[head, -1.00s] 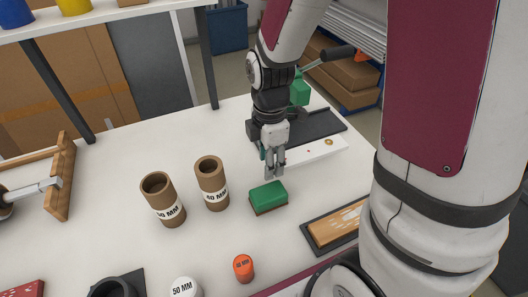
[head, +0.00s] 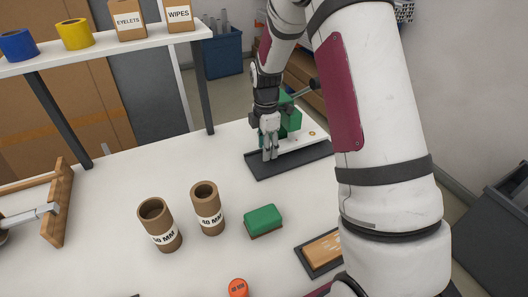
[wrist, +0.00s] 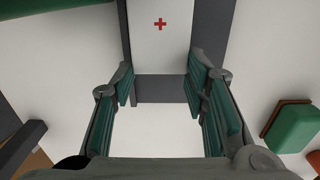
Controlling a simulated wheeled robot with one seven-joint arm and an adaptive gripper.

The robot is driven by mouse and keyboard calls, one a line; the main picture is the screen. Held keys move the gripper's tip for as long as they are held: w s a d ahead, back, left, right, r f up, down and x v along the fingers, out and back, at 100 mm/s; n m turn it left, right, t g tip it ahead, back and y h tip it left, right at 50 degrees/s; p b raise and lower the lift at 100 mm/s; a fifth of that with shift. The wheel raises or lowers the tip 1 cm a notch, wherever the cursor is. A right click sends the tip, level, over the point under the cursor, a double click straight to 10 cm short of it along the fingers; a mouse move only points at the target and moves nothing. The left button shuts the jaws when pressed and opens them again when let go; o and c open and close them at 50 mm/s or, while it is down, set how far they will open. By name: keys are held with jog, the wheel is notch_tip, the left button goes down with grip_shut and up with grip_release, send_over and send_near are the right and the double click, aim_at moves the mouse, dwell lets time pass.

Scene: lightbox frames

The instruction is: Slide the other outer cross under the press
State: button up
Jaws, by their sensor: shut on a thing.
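The press (head: 292,122) is green, with a lever (head: 303,92), and stands on a dark base plate (head: 290,163) at the back of the table. A white strip (head: 297,142) lies along the base beside the press, with a gold ring (head: 312,133) near its right end. My gripper (head: 270,157) is at the strip's left end, shut on its sides. In the wrist view, the strip (wrist: 165,50) runs between the fingertips (wrist: 161,88) and bears a red cross (wrist: 160,23). My wrist partly hides the press, so I cannot tell what sits under its head.
A green-topped block (head: 263,220) and two brown tubes (head: 160,225) (head: 207,208) stand in front. An orange cylinder (head: 238,288) and a tray with a brush-like wooden piece (head: 322,250) are nearer. The table between the block and the base is clear.

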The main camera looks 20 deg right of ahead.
jog(key=shift+a+f, duration=0.3)
jog(key=shift+f, duration=0.5)
jog(key=o, duration=1.4)
notch_tip(320, 180, up, 14)
jog(key=shift+d+f, duration=0.2)
jog(key=shift+d, duration=0.05)
